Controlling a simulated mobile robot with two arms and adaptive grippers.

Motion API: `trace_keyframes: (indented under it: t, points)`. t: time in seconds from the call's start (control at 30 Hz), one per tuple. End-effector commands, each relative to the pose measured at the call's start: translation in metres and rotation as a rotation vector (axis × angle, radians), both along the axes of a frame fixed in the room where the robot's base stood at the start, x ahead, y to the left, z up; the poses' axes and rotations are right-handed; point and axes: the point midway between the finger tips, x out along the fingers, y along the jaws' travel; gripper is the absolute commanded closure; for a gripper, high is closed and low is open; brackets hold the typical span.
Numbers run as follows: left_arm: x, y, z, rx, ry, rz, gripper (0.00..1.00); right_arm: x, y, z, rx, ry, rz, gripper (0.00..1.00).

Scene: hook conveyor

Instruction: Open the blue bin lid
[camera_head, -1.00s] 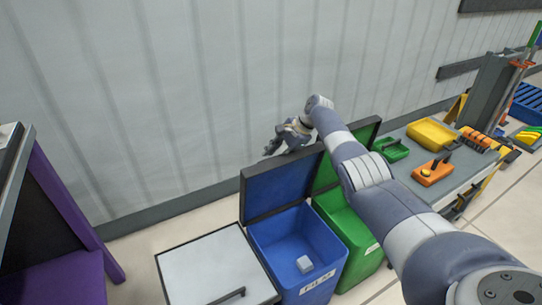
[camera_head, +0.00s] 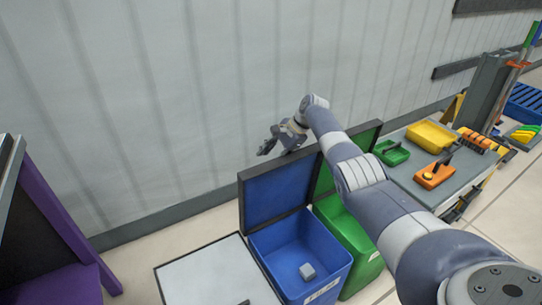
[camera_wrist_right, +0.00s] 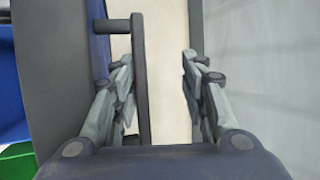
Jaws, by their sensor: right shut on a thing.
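The blue bin (camera_head: 328,272) stands open, with a small grey block (camera_head: 307,271) on its floor. Its lid (camera_head: 275,190) stands steeply up at the bin's back edge, blue inner face towards me. My right gripper (camera_head: 266,147) is behind the lid's top edge, on the wall side. In the right wrist view, my right gripper (camera_wrist_right: 158,80) is at the lid's dark handle (camera_wrist_right: 140,75), shut on it. One finger sits between the handle bar and the lid, the other on the bar's far side. My left gripper is not in view.
A green bin (camera_head: 350,240) with its lid up adjoins on the right, under my right arm. A bin with a closed white lid (camera_head: 215,275) adjoins on the left. The grey wall (camera_head: 150,110) is close behind. A cart with trays (camera_head: 432,136) stands at right.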

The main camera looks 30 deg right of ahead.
Motion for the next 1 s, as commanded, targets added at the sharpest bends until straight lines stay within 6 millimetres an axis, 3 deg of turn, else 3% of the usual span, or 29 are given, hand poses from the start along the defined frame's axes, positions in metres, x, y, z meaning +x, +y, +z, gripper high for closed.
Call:
trace_keyframes:
  t: [0.03,0.87,0.9,0.93,1.0]
  points:
    - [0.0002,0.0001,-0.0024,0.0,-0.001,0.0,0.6,0.0053,0.006,-0.0085,0.003,-0.019,-0.006,1.0]
    - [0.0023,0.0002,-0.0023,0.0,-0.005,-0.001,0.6,0.0052,0.0059,-0.0088,0.002,-0.018,-0.007,1.0]
    - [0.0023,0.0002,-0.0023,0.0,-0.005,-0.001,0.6,0.0052,0.0059,-0.0088,0.002,-0.018,-0.007,0.63]
    - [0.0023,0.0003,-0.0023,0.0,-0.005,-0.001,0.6,0.0053,0.0058,-0.0088,0.002,-0.018,-0.007,0.7]
    - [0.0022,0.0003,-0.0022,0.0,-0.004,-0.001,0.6,0.0052,0.0056,-0.0089,0.001,-0.018,-0.007,0.68]
